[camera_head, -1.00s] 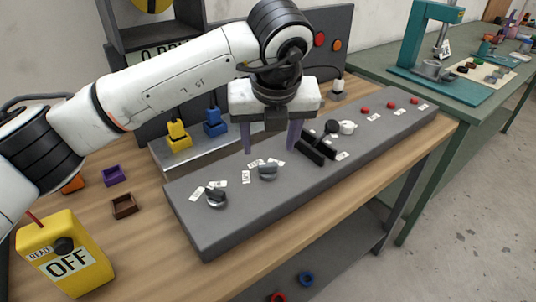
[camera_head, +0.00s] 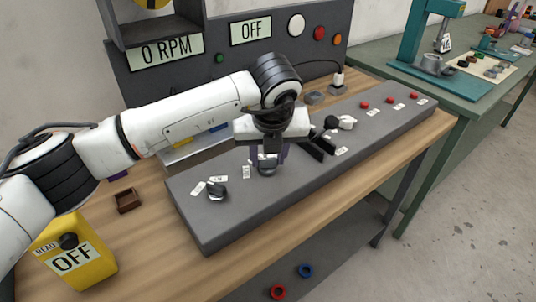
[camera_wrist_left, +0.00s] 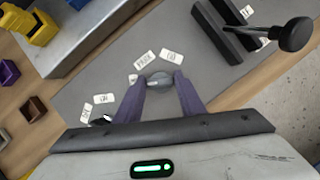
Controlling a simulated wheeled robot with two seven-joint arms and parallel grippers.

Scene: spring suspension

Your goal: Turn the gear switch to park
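A dark grey rotary knob (camera_head: 267,168) with several white labels around it sits on the grey control panel (camera_head: 225,238). I take it for the gear switch, but the labels are too small to read surely. My left gripper (camera_head: 268,157) is down over this knob, its purple fingers on either side. In the left wrist view the knob (camera_wrist_left: 159,82) shows between the two fingertips (camera_wrist_left: 161,84). The fingers are apart, and no firm contact shows. A second knob (camera_head: 217,190) with two labels stands further left on the panel. My right gripper is not in view.
Red buttons (camera_head: 364,104) line the panel's right part. A yellow box reading OFF (camera_head: 93,280) stands at front left. Screens (camera_head: 250,30) are behind.

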